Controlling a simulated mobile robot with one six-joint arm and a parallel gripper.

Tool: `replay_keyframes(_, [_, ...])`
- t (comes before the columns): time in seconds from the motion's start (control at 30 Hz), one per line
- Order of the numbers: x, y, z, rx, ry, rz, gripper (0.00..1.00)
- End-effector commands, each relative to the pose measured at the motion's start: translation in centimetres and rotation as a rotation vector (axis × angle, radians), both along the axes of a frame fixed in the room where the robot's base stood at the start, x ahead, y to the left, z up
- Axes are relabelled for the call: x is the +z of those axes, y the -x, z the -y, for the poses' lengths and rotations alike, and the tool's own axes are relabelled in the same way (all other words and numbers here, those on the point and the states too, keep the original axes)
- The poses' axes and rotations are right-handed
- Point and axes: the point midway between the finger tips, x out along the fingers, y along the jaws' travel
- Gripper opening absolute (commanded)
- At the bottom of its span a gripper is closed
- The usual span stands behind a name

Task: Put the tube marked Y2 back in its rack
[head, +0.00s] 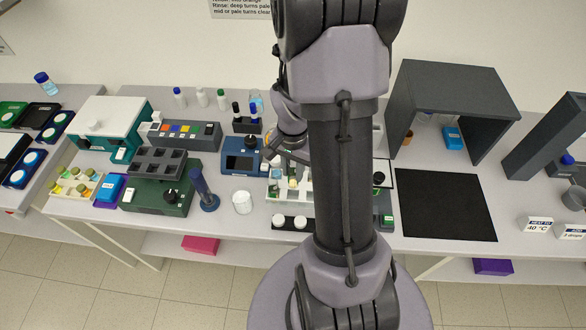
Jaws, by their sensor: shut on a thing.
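My gripper (277,157) is at the middle of the bench, just above and behind a white tube rack (275,196). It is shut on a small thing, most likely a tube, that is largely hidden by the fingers. Light tubes show in the rack under and beside the gripper. My arm covers the rack's right part. No mark such as Y2 is readable at this size, and I cannot tell whether the held thing touches the rack.
A blue device (240,163) stands left of the rack, with a white cup (242,203) and a dark blue stand (205,190) nearby. White-lidded pots (279,221) sit in front. A black mat (445,205) and a grey hood (450,85) are at right.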

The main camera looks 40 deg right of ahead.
Motion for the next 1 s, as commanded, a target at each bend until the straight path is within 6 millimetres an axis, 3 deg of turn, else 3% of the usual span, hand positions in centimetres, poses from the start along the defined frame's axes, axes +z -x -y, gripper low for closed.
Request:
replay_keyframes(0.23, [-0.3,0.0,0.1,0.319,0.001,0.0,0.0])
replay_keyframes(0.47, [-1.1,0.1,0.0,0.327,0.0,0.0,0.0])
replay_keyframes(1.0, [-6.4,0.1,0.0,0.325,0.0,0.0,0.0])
